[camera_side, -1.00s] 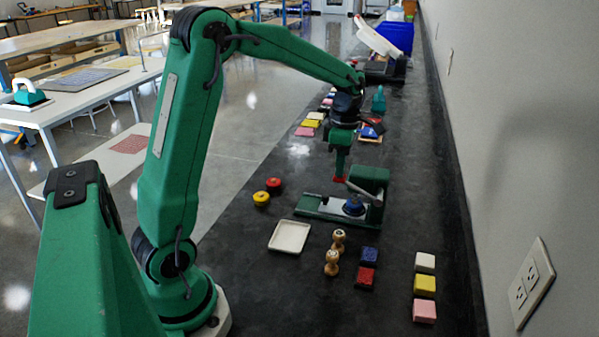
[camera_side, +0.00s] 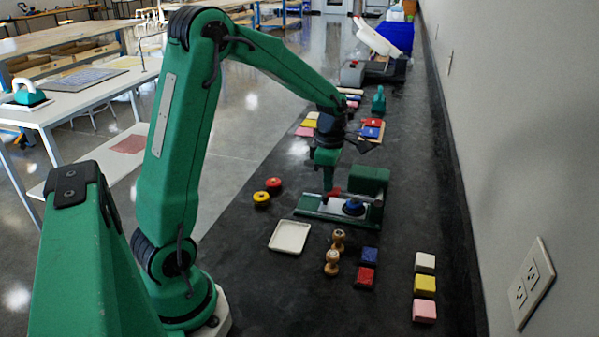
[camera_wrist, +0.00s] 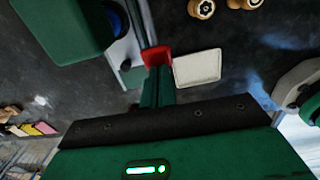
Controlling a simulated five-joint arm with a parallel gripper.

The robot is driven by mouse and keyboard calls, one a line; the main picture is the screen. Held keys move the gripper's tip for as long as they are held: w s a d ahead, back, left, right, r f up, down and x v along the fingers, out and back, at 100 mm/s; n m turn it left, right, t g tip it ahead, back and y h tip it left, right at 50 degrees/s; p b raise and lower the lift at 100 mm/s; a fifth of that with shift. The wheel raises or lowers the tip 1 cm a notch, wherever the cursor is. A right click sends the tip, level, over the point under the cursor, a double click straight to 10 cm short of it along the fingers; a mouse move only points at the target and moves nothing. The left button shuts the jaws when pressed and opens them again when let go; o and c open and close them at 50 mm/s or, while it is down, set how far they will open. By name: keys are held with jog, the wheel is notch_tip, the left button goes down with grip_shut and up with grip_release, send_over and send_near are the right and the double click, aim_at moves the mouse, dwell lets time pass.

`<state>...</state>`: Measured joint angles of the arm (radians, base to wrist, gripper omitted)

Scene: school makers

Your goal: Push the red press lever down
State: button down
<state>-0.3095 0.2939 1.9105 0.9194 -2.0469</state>
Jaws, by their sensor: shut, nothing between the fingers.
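The press is a green machine (camera_side: 368,181) on a long base on the dark bench, with a blue round part (camera_side: 353,207) under its head. Its red lever end (camera_side: 335,191) sits low, just above the base at the left. In the wrist view the red lever end (camera_wrist: 156,55) is on a metal arm, right at the tips of my fingers. My gripper (camera_side: 328,187) is shut and empty, pointing down at the red end and seemingly touching it. The fingers also show in the wrist view (camera_wrist: 158,72) and partly overlap the red end.
A white tray (camera_side: 290,237), two wooden stamp handles (camera_side: 332,262) and coloured blocks (camera_side: 366,276) lie in front of the press. Red and yellow round pads (camera_side: 262,197) lie to its left. The wall (camera_side: 520,170) bounds the bench at right.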

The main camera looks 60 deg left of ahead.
jog(key=shift+s+a+f, duration=0.1)
jog(key=shift+s+f, duration=0.05)
jog(key=shift+f, duration=0.95)
jog(key=shift+s+a+f, duration=0.1)
jog(key=shift+f, duration=1.1)
jog(key=s+a+r, duration=0.2)
jog(key=a+r, duration=0.1)
jog(key=r, duration=0.3)
jog(key=s+a+r, duration=0.3)
jog(key=r, duration=0.3)
jog(key=shift+s, duration=0.3)
jog(key=shift+d+r, duration=0.1)
jog(key=shift+d, duration=0.05)
jog(key=s+d+r+m+t, duration=0.2)
jog(key=s+d+m, duration=0.3)
jog(key=d+m, duration=0.4)
jog(key=s+d+r+m+t, duration=0.2)
jog(key=s+d+m, duration=0.4)
jog(key=m, duration=1.2)
jog(key=d+t, duration=0.1)
jog(key=d, duration=0.3)
jog(key=shift+s+r, duration=0.25)
jog(key=shift+s, duration=0.05)
